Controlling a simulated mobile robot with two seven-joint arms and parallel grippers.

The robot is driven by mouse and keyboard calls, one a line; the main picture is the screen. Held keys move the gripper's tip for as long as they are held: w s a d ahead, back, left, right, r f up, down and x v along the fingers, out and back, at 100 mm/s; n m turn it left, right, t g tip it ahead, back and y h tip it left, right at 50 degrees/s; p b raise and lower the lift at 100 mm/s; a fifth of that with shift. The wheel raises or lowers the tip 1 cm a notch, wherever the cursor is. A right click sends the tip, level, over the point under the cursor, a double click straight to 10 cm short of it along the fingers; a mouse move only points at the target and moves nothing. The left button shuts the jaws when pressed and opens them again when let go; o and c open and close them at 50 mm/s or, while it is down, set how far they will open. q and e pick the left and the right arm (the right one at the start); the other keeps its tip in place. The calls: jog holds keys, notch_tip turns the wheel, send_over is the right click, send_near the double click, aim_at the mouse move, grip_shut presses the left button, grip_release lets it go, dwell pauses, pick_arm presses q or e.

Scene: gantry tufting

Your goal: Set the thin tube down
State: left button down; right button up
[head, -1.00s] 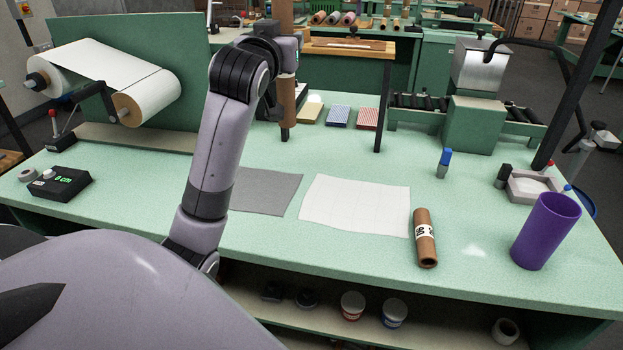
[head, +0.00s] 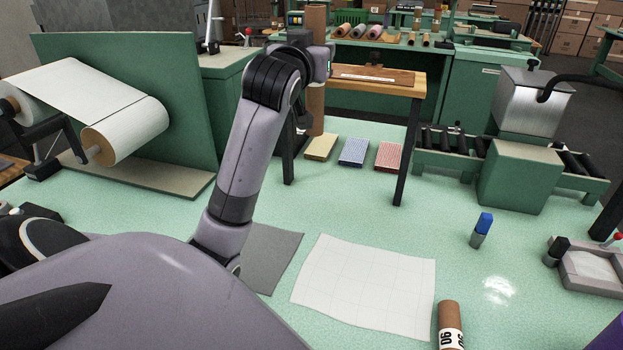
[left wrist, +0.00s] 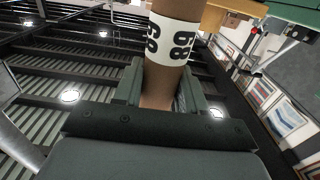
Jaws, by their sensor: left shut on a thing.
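A brown cardboard tube (head: 316,112) stands upright in my left gripper (head: 303,52), near the back of the green table. The left wrist view shows the gripper (left wrist: 163,88) shut around this tube (left wrist: 172,48), below a white band with large black digits. In the head view my wrist partly covers the tube, and I cannot tell whether its lower end touches anything. A second brown tube (head: 451,313) with a numbered white label lies at the front of the table, cut off by the picture edge. My right gripper is not in view.
A white gridded sheet (head: 365,285) and a grey sheet (head: 272,262) lie on the table. Yellow (head: 321,147), blue (head: 353,152) and red (head: 389,156) blocks lie near the held tube. A wooden-topped stand (head: 375,80) is behind. A blue-capped bottle (head: 480,230) stands right.

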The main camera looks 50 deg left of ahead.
aim_at(315, 126)
pick_arm(q)
jog(key=f, duration=1.5)
jog(key=shift+w+a, duration=0.15)
jog(key=shift+w, duration=0.1)
jog(key=shift+f+b, duration=0.4)
jog(key=shift+f, duration=2.05)
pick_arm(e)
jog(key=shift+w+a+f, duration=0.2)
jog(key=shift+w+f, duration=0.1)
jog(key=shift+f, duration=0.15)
pick_arm(q)
jog(key=shift+f, duration=0.2)
jog(key=c, duration=0.6)
grip_release()
jog(key=shift+c, duration=0.2)
jog(key=shift+r, duration=0.15)
